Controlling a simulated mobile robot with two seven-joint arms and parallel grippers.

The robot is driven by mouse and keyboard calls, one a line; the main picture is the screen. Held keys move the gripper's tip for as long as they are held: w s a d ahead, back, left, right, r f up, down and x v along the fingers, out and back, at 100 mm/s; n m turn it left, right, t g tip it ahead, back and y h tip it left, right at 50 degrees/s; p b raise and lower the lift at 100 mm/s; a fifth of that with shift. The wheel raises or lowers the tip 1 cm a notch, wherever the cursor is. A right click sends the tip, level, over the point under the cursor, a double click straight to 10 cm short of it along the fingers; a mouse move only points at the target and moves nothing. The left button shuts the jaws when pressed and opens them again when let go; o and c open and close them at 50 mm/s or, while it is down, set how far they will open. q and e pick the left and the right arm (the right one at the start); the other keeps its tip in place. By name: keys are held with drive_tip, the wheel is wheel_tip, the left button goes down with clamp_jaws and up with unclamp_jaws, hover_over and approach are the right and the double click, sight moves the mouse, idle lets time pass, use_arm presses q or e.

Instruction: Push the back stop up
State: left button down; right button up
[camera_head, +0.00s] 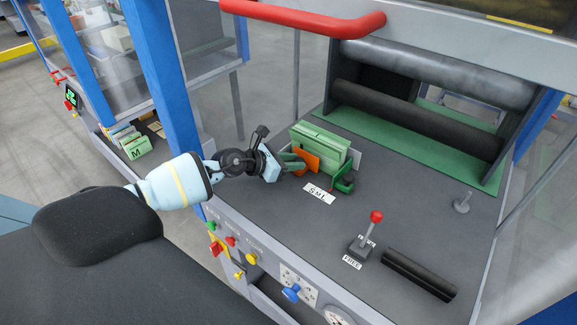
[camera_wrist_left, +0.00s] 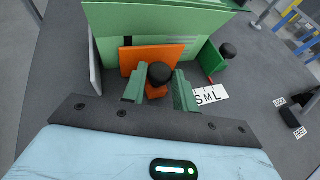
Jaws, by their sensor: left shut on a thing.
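A green upright block (camera_head: 320,145) stands on the grey machine bed, and its tall panels also show in the wrist view (camera_wrist_left: 165,22). An orange plate (camera_head: 307,160) stands against its near face. In the wrist view, the orange plate (camera_wrist_left: 140,58) has a dark round knob (camera_wrist_left: 160,72) in front of it. My left gripper (camera_head: 294,165) is shut on this knob, with its green fingers on either side in the wrist view (camera_wrist_left: 160,90). Which part is the back stop is not labelled. My right gripper is not in view.
A small green piece with a black knob (camera_head: 344,182) sits right of the block, by an S M L label (camera_head: 318,193). A red-knobbed lever (camera_head: 371,230) stands nearer. Dark rollers (camera_head: 420,110) lie behind. A red bar (camera_head: 305,20) and a blue post (camera_head: 165,80) flank the opening.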

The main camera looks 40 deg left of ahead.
use_arm(q)
drive_tip(key=c, duration=1.1)
unclamp_jaws()
drive_tip(key=v, duration=0.6)
drive_tip(key=shift+s+a+r+p, duration=0.1)
drive_tip(key=shift+s+a+p, duration=0.1)
drive_tip(key=shift+p, duration=0.1)
drive_tip(key=shift+s+a+r, duration=0.2)
drive_tip(key=shift+s+r, duration=0.1)
drive_tip(key=shift+s, duration=0.25)
drive_tip(key=shift+c, duration=0.5)
